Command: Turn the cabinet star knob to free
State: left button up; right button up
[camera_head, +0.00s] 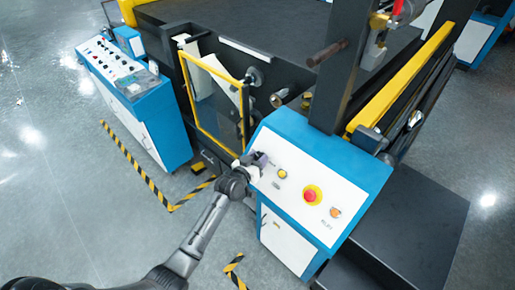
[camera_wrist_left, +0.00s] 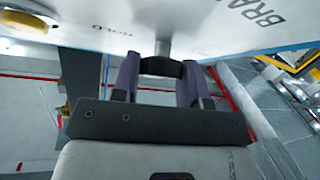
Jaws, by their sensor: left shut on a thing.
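The blue cabinet (camera_head: 355,165) has a sloped white control panel (camera_head: 297,205). My left gripper (camera_head: 260,159) is at the panel's upper left corner. In the left wrist view, my left gripper (camera_wrist_left: 160,78) is shut on the dark star knob (camera_wrist_left: 160,67), with one finger on each side. A short grey shaft (camera_wrist_left: 163,47) joins the knob to the white panel. The word HOLD and part of a word starting BRA are printed near it. The fingers hide much of the knob, so its turn angle cannot be told. My right gripper is not in view.
The panel also carries a yellow button (camera_head: 282,174), a red button on a yellow base (camera_head: 312,195) and an orange button (camera_head: 335,212). A yellow-framed guard (camera_head: 215,136) stands close behind the gripper. A blue console (camera_head: 150,113) is at left. Open floor lies between.

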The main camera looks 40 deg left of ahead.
pick_arm(q)
jog(key=shift+d+n+g+y+p, duration=0.1)
jog(key=shift+n+g+y+p, duration=0.5)
jog(key=shift+n+y+p, duration=0.95)
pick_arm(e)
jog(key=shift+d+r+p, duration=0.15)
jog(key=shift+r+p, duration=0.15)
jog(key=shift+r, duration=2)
pick_arm(q)
jog(key=shift+f+n+h, duration=0.1)
jog(key=shift+n+h, duration=0.15)
jog(key=shift+n, duration=0.1)
jog(key=o, duration=0.9)
jog(key=shift+s, duration=0.1)
jog(key=shift+b+v, duration=1.25)
jog(key=shift+v, duration=5.6)
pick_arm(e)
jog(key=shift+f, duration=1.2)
pick_arm(q)
jog(key=shift+f, duration=0.1)
